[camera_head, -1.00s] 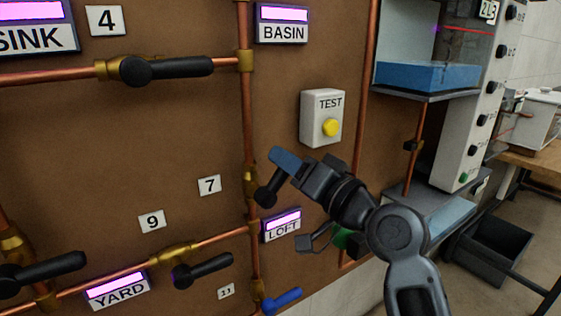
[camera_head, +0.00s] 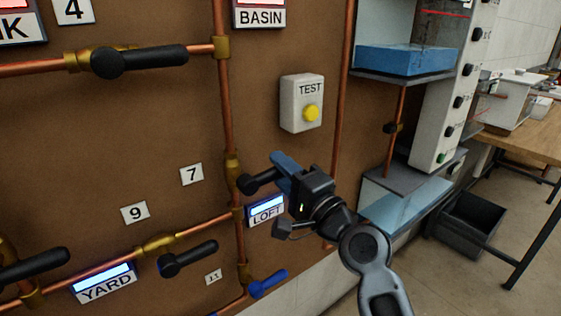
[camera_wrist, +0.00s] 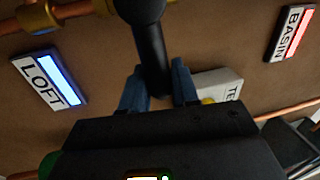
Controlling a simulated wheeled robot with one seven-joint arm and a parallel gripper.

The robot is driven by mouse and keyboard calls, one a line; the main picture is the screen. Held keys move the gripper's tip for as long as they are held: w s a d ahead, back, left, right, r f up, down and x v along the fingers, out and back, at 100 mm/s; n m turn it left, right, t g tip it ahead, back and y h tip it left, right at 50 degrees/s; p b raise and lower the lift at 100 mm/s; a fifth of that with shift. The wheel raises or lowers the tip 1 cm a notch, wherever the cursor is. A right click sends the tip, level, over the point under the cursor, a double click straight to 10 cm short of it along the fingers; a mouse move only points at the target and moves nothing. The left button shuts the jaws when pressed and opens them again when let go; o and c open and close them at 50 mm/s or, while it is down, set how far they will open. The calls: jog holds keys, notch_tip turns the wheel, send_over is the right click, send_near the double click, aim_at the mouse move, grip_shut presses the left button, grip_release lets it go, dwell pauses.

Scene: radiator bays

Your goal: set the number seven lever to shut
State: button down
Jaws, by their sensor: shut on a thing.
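The number seven lever (camera_head: 262,180) is a black handle on a brass valve (camera_head: 232,167) in the vertical copper pipe, right of the 7 plate (camera_head: 191,174). It points right, roughly across the pipe, tilted slightly up. My gripper (camera_head: 284,166) is shut on the lever's outer part with its blue fingers.
The LOFT sign (camera_head: 266,210) is lit blue just below the lever. The TEST box (camera_head: 302,102) with a yellow button is above my gripper. A blue lever (camera_head: 268,283) and a black lever (camera_head: 188,258) sit lower. The YARD sign (camera_head: 103,283) is lit blue.

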jog(key=shift+f+m, duration=0.3)
jog(key=shift+m, duration=0.2)
jog(key=c, duration=1)
grip_release()
jog(key=shift+b+v, duration=0.5)
jog(key=shift+v, duration=3.45)
jog(key=shift+f, duration=0.15)
